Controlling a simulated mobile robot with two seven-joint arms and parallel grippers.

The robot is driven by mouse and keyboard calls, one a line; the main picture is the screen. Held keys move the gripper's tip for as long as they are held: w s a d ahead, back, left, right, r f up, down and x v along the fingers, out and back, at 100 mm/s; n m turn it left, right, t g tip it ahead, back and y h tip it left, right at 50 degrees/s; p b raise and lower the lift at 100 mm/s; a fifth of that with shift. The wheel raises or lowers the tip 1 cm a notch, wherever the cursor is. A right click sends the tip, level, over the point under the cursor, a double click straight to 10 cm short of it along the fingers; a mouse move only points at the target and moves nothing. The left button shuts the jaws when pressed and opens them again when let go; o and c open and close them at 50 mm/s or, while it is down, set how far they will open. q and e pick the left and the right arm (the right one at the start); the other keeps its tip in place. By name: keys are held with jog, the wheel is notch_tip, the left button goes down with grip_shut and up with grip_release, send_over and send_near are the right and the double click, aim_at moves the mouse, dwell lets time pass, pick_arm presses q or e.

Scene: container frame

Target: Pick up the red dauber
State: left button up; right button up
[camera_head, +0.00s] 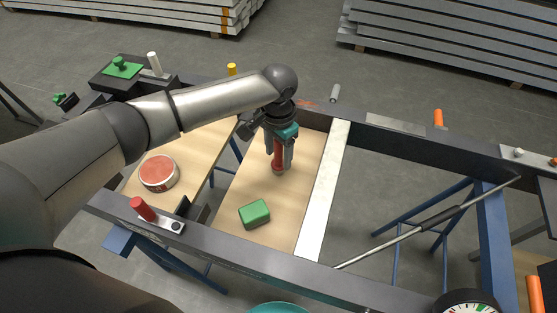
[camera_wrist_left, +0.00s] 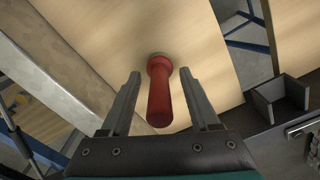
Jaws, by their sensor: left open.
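The red dauber (camera_head: 278,156) stands upright on the light wooden board inside the dark frame. In the left wrist view the red dauber (camera_wrist_left: 159,92) shows its round end and handle between the two fingers. My left gripper (camera_head: 280,165) is right over the dauber and open, with a finger on each side of it. In the left wrist view my left gripper (camera_wrist_left: 160,75) has gaps between both fingers and the handle. Whether the dauber's lower end touches the board is hard to tell. My right gripper is not in view.
A green block (camera_head: 254,213) lies on the same board, in front of the dauber. A round red-topped tin (camera_head: 159,172) sits on the left board. The dark frame's front bar (camera_head: 235,247) and a pale crossbar (camera_head: 323,190) border the board. A red-handled clamp (camera_head: 143,208) stands at the frame's front left.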

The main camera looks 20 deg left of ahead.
pick_arm(q)
grip_shut()
dwell(0.5)
